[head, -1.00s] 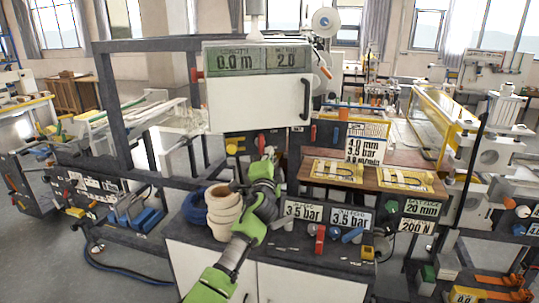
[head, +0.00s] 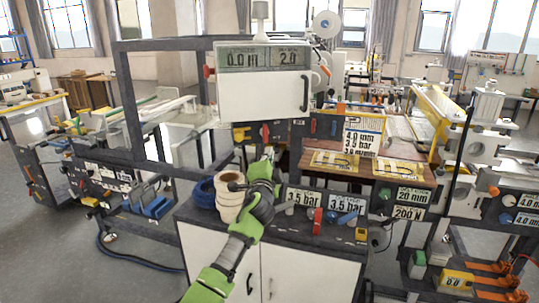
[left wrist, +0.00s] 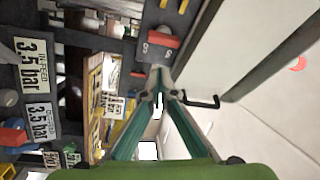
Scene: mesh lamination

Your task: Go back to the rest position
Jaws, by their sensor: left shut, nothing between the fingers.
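My left gripper (head: 267,153) is in the middle of the head view, at the end of the green and dark arm that comes up from the bottom. It is shut and empty, in front of the dark panel below the white display cabinet (head: 262,99). In the left wrist view its two teal fingers (left wrist: 158,80) meet at the tips with nothing between them. The stacked cream rolls (head: 230,200) stand just left of my left wrist on the machine's dark top. My right gripper is in neither view.
A blue coil (head: 204,192) lies beside the rolls. A panel with red and blue knobs (head: 317,221) and "3.5 bar" labels (head: 304,198) is right of my forearm. A wooden board with yellow-edged plates (head: 337,162) lies further right.

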